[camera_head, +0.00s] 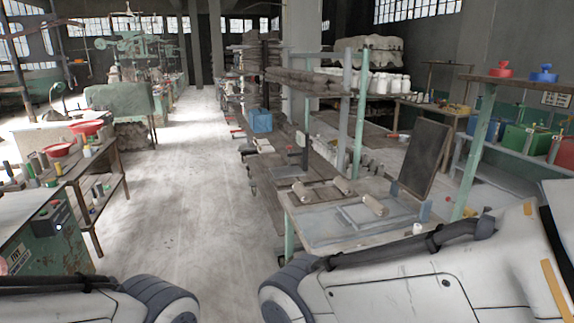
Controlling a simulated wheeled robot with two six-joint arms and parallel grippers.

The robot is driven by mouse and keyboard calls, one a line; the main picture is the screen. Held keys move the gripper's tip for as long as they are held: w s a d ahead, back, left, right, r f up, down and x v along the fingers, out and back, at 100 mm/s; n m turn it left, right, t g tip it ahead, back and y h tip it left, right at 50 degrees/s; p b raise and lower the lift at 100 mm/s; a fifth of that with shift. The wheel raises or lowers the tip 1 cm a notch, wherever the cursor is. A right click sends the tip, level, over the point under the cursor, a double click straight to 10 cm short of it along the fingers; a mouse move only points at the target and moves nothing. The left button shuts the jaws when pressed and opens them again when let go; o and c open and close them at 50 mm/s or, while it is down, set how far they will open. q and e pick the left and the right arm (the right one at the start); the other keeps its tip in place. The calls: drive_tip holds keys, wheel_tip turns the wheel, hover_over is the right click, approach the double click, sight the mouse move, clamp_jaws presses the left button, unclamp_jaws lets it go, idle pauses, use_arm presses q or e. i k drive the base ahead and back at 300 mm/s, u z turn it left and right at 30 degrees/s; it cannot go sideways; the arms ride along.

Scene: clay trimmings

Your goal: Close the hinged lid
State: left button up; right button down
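No lid can be made out with certainty. A dark rectangular panel (424,158) stands upright and tilted at the back right of a worktable (320,228); I cannot tell whether it is hinged. My two arms cross the bottom of the picture, one at the lower left and one at the lower right. Neither gripper is in view.
Clay-coloured rolls (375,204) and a flat frame lie on the worktable. A green cabinet (52,250) and a bench with red bowls (60,150) stand at left. A blue box (259,120) sits farther back. The aisle floor (190,190) between is clear.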

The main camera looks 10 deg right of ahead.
sight(429, 140)
drive_tip(key=i, duration=2.7)
drive_tip(key=z, duration=1.7)
